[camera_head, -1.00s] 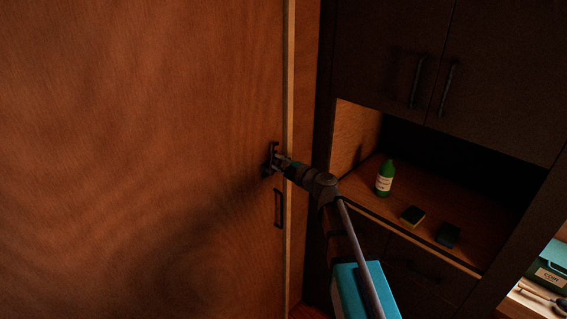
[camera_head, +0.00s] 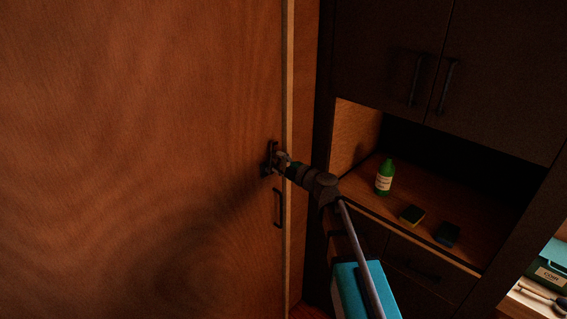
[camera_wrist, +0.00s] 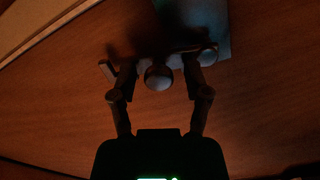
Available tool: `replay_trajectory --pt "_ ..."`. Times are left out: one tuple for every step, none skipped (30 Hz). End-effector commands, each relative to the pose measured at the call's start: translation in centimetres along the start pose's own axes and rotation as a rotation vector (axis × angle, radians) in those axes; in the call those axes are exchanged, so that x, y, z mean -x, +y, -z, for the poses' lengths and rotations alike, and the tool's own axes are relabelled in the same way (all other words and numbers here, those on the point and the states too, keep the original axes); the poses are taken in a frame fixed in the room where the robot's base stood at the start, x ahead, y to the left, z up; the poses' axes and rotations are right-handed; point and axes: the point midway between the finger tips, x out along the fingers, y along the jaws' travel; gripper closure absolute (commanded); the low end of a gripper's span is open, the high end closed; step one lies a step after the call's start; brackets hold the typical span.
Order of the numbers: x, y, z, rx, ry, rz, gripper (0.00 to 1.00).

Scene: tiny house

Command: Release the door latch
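The brown wooden door (camera_head: 140,150) fills the left of the head view and looks closed against its frame. The dark metal latch (camera_head: 272,148) sits near the door's right edge. My gripper (camera_head: 275,163) is at the latch. In the wrist view, a round metal knob (camera_wrist: 158,77) of the latch lies between the two spread fingers of my gripper (camera_wrist: 156,66). A pale metal plate (camera_wrist: 214,22) lies behind it. The fingers stand apart from the knob's sides; shadow hides whether a fingertip touches other latch parts.
A dark pull handle (camera_head: 278,208) is on the door below the latch. To the right, a cabinet (camera_head: 390,50) has an open shelf with a green bottle (camera_head: 385,178) and two sponges (camera_head: 412,215). A teal box (camera_head: 552,258) stands at the lower right.

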Motion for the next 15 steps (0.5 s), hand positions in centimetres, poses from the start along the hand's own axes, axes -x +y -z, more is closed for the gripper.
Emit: replay_trajectory --pt "-0.06 0.04 -0.01 -0.001 0.000 0.000 0.30" --pt "-0.08 0.05 -0.01 -0.001 0.000 -0.001 0.30" --pt "-0.10 0.07 -0.02 -0.001 0.000 -0.001 0.30" --pt "-0.11 0.08 -0.02 -0.002 0.000 -0.001 0.30" --pt "-0.12 0.09 -0.03 -0.002 0.000 -0.001 0.30" --pt "-0.14 0.10 -0.03 -0.002 0.000 -0.001 0.30" --pt "-0.14 0.11 -0.04 -0.002 0.000 -0.002 0.30" --pt "-0.15 0.12 -0.04 -0.002 0.001 -0.002 0.30" --pt "-0.15 0.13 -0.04 -0.002 0.001 -0.002 0.30" --pt "-0.14 0.13 -0.04 -0.003 0.001 -0.002 0.30" --pt "-0.11 0.13 -0.04 -0.003 0.001 -0.002 0.30" --pt "-0.04 0.14 -0.03 -0.003 0.001 -0.002 0.30" --pt "0.04 0.14 -0.03 -0.003 0.001 -0.002 0.30" --pt "0.15 0.14 -0.02 -0.003 0.001 -0.002 0.30" --pt "0.34 0.13 -0.01 -0.003 0.001 -0.002 0.30"
